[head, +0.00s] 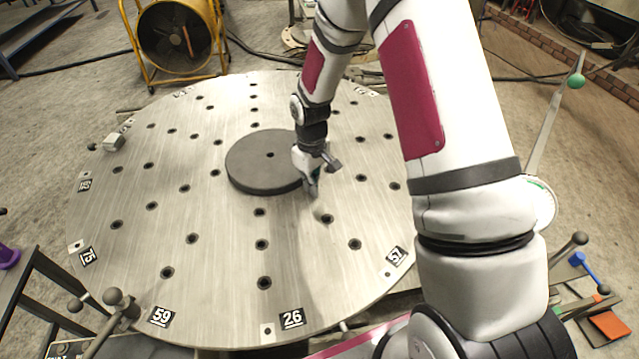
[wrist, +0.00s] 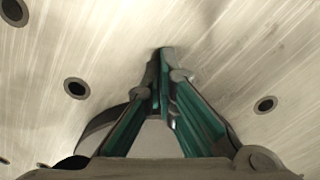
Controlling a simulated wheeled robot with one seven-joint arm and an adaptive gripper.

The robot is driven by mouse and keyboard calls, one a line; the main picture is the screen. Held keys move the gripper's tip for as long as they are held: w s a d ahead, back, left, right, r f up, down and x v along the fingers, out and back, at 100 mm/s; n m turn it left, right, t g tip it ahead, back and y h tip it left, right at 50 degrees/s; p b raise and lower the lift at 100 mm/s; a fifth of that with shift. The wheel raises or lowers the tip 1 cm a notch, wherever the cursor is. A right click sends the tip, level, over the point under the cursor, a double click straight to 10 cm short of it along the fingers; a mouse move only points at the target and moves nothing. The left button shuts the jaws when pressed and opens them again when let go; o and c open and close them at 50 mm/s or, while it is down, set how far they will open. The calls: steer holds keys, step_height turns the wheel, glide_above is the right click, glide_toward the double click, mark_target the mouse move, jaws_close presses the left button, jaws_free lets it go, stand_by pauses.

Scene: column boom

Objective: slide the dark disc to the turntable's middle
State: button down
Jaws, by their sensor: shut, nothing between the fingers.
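The dark disc (head: 255,165) lies flat on the pale metal turntable (head: 215,270), near its middle; I cannot tell how exactly it is centred. It has a small hole in its top. My gripper (head: 313,194) points down at the disc's right front edge, with its fingertips low over the turntable. It hides part of the disc's right rim, and I cannot tell whether it touches it. In the wrist view, the fingers (wrist: 163,58) are closed together at the tips with nothing between them. A grey curved edge shows behind the left finger there.
The turntable has rows of holes and numbered labels such as 26 (head: 291,318) and 59 (head: 161,316). A small block (head: 114,142) sits at its left rim. A yellow fan (head: 178,40) stands behind. The plate left and front of the disc is clear.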

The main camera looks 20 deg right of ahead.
mark_target(289, 169)
steer(key=shift+w+a, duration=0.3)
steer(key=shift+w, duration=0.35)
steer(key=w+a+b, duration=0.1)
steer(key=w, duration=0.1)
steer(key=w+a+b, duration=0.1)
steer(key=w, duration=0.1)
steer(key=w+a+b, duration=0.1)
steer(key=w+b, duration=0.1)
steer(key=shift+w+f, duration=0.1)
steer(key=shift+w, duration=0.1)
steer(key=shift+w+a, duration=0.15)
steer(key=shift+w, duration=0.2)
steer(key=shift+s, duration=0.1)
